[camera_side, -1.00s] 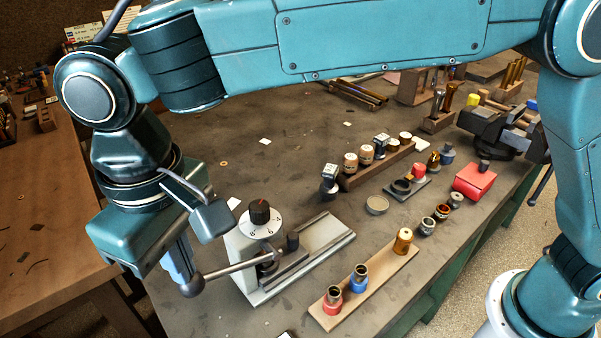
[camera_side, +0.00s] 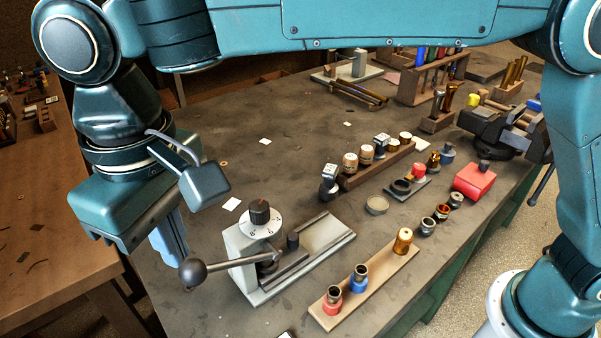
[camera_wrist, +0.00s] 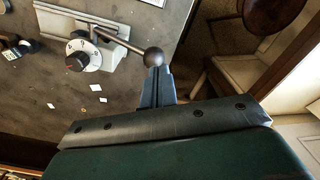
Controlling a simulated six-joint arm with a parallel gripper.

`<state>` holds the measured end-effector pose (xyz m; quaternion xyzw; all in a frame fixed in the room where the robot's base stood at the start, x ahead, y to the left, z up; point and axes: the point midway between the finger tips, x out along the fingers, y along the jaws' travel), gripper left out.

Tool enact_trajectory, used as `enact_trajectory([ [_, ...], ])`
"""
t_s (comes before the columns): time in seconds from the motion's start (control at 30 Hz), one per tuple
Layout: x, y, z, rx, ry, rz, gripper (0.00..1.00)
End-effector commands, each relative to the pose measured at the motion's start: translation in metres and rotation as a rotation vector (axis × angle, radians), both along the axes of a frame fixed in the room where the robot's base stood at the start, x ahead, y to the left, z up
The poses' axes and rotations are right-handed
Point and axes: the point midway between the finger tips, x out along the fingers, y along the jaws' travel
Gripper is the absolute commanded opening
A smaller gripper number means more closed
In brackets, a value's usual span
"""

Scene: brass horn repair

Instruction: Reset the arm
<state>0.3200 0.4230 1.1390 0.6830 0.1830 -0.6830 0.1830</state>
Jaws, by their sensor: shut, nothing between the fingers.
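My gripper (camera_side: 172,240) hangs at the left of the side view, by the near left edge of the workbench. Its blue fingers are together with nothing between them. The ball end of the lever (camera_side: 193,272) on the grey dial fixture (camera_side: 260,225) overlaps the fingertips in the picture. I cannot tell whether they touch. In the wrist view my gripper (camera_wrist: 155,88) points toward the bench edge, and the black ball (camera_wrist: 154,57) again covers the fingertips. The dial (camera_wrist: 83,55) shows at upper left there.
A wooden strip (camera_side: 375,280) with red, blue and brass pieces lies right of the fixture. A rack of small bottles (camera_side: 375,165), a red box (camera_side: 474,181) and a vise (camera_side: 500,130) stand farther right. The bench (camera_side: 250,170) behind the fixture is mostly clear.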

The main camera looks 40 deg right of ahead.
Motion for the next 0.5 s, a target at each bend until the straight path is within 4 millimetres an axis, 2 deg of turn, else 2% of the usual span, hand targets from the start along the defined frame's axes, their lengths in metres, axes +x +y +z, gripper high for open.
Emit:
enact_trajectory([
  [0.27,0.002,-0.006,0.003,0.004,-0.003,-0.006,0.00],
  [0.37,0.006,-0.016,0.009,0.013,-0.010,-0.018,0.00],
  [0.5,0.015,-0.044,0.022,0.032,-0.027,-0.045,0.00],
])
